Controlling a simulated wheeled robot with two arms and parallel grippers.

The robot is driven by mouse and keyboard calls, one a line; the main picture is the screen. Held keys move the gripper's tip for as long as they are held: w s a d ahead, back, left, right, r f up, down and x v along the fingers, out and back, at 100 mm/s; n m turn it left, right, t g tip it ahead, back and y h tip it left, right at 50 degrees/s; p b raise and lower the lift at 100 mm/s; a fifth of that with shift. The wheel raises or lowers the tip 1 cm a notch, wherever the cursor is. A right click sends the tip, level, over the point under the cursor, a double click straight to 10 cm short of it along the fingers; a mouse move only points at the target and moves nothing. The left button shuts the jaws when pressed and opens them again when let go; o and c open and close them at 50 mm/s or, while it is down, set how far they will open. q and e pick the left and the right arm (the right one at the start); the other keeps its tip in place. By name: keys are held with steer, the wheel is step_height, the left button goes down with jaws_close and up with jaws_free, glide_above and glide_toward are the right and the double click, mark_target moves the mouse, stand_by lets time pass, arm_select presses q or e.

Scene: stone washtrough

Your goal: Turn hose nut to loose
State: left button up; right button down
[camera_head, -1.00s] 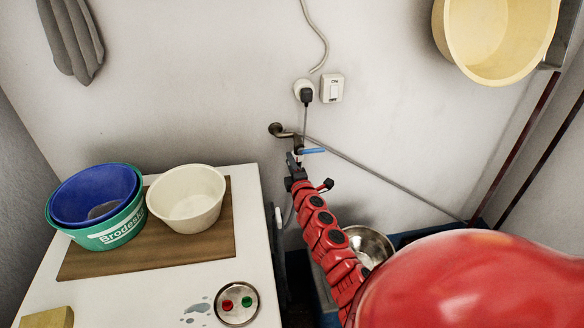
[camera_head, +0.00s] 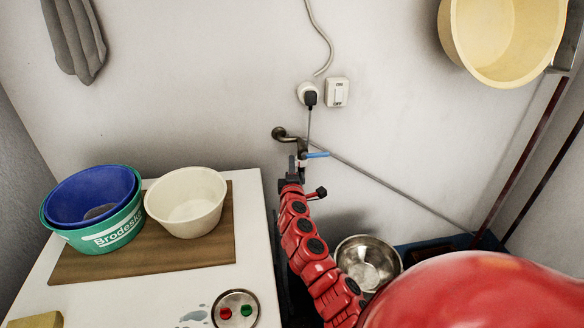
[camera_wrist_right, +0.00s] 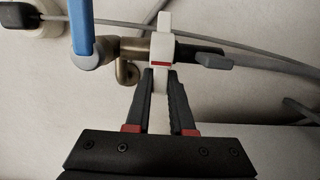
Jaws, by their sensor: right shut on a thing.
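The hose nut (camera_wrist_right: 162,47) is a pale collar with a red mark, at the end of a brass tap in the right wrist view. A pale tab runs down from it between the fingers. The tap (camera_head: 301,157) has a blue lever (camera_head: 317,155) and stands out from the wall. A dark grey hose end (camera_wrist_right: 205,60) lies right of the nut. My right gripper (camera_wrist_right: 161,78) is shut on the tab of the hose nut, just below the collar. In the head view my red arm hides the gripper's lower part. My left gripper is out of view.
A plug and a switch (camera_head: 338,92) sit on the wall above the tap. A grey pipe (camera_head: 395,192) slants down to the right. A white machine top (camera_head: 262,205) holds basins at the left. A steel bowl (camera_head: 368,262) is at the lower right.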

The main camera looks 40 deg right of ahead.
steer(key=c, duration=1.1)
jaws_free()
steer(key=shift+o, duration=0.2)
steer(key=b+v, duration=0.1)
steer(key=v, duration=1.6)
steer(key=shift+a, duration=0.15)
steer(key=shift+s, duration=0.1)
